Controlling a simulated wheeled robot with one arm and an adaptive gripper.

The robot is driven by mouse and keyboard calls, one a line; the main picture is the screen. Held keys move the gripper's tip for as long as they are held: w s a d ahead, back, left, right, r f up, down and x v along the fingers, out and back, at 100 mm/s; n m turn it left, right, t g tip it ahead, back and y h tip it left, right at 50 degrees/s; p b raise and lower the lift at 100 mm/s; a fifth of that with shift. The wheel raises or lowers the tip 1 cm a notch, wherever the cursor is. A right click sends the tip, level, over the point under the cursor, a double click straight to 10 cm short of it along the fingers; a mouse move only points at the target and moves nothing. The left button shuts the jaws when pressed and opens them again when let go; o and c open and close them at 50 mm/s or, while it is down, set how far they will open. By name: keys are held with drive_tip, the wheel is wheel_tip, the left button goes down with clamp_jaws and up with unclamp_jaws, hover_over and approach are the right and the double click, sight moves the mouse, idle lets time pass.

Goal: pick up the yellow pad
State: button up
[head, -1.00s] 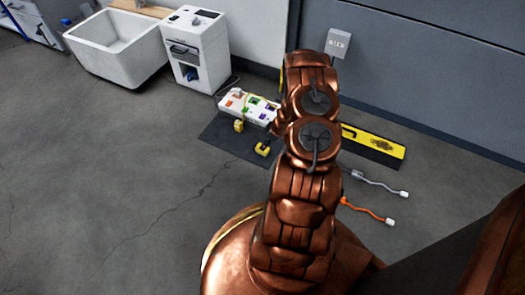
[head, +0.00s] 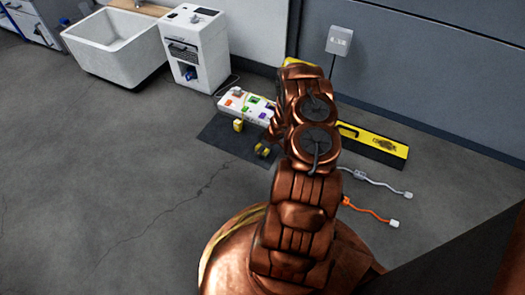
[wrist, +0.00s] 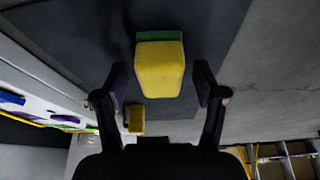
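The yellow pad (wrist: 160,72), a yellow block with a green layer along its far edge, lies on the dark mat (wrist: 75,45) in the wrist view. My gripper (wrist: 161,78) is open, with one finger to each side of the pad and visible gaps between. In the head view, my gripper (head: 267,150) is small and dark over a yellow thing on the mat (head: 225,139), and it mostly hides that thing. A second, smaller yellow thing (wrist: 136,121) lies close to the left finger; it also shows in the head view (head: 238,125).
A white panel (head: 233,103) with coloured patches lies at the mat's back edge. A yellow case (head: 375,146) lies right of my arm, with grey (head: 385,184) and orange (head: 368,211) cables nearer. A white cabinet (head: 197,48) and sink (head: 115,42) stand behind. The left floor is clear.

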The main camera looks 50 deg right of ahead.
drive_tip(key=c, duration=1.1)
drive_tip(key=shift+o, duration=0.2)
drive_tip(key=shift+r, duration=0.15)
drive_tip(key=shift+r+p, duration=0.3)
drive_tip(key=shift+s+a+r+p, duration=0.2)
drive_tip(key=shift+r+p, duration=0.3)
drive_tip(key=shift+r, duration=0.2)
drive_tip(key=shift+s+a+r+p, duration=0.15)
drive_tip(key=shift+r+p, duration=0.3)
drive_tip(key=shift+r, duration=0.25)
drive_tip(key=s+a, duration=0.3)
drive_tip(key=s+a+r+p, duration=0.1)
drive_tip(key=s+a, duration=0.3)
drive_tip(key=s+a+p, duration=0.1)
drive_tip(key=s+a, duration=0.2)
drive_tip(key=a, duration=0.1)
drive_tip(key=shift+s+r, duration=0.15)
drive_tip(key=shift+s, duration=0.05)
drive_tip(key=o, duration=0.5)
drive_tip(key=shift+c, duration=0.2)
drive_tip(key=c, duration=0.5)
drive_tip(key=shift+o, duration=0.2)
